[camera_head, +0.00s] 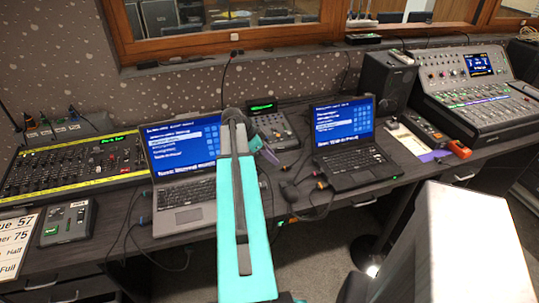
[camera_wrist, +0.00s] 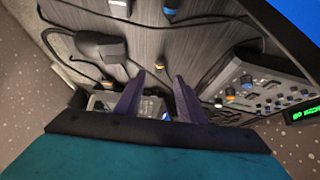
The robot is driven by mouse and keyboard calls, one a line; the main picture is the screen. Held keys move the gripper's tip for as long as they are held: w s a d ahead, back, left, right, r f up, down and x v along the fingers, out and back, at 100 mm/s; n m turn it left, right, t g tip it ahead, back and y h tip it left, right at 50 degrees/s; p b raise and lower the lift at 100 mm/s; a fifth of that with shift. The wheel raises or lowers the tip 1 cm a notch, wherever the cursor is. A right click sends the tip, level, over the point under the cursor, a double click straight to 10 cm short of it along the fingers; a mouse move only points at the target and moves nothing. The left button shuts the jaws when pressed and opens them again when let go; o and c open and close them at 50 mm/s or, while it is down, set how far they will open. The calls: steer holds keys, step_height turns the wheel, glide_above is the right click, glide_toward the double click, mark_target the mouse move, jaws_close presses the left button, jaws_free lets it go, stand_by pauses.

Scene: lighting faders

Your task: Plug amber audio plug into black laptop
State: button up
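The black laptop (camera_head: 350,150) stands open on the desk, right of my arm in the head view, its screen lit blue. In the wrist view, the two dark purple fingers of my gripper (camera_wrist: 159,79) are spread apart with a gap between them. A small amber-orange plug end (camera_wrist: 160,67) shows just beyond the fingertips, near the gap; I cannot tell whether it lies between them. In the head view my arm hides most of the gripper, and an orange cable end (camera_head: 320,185) lies near the black laptop's front left corner.
A grey laptop (camera_head: 185,180) stands left of my arm. A small mixer (camera_head: 275,127) sits between the laptops and shows in the wrist view (camera_wrist: 262,92). Loose dark cables cross the desk. A blue-tipped plug (camera_wrist: 169,14) lies beyond the gripper. A speaker (camera_head: 388,80) stands behind right.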

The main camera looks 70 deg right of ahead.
mark_target(281, 172)
steer(key=shift+b+x, duration=0.4)
steer(key=shift+x, duration=1.6)
steer(key=shift+b+x, duration=1.45)
steer(key=shift+x, duration=0.7)
steer(key=shift+c, duration=0.2)
jaws_close()
steer(key=shift+r+p, duration=0.85)
steer(key=shift+r, duration=1.7)
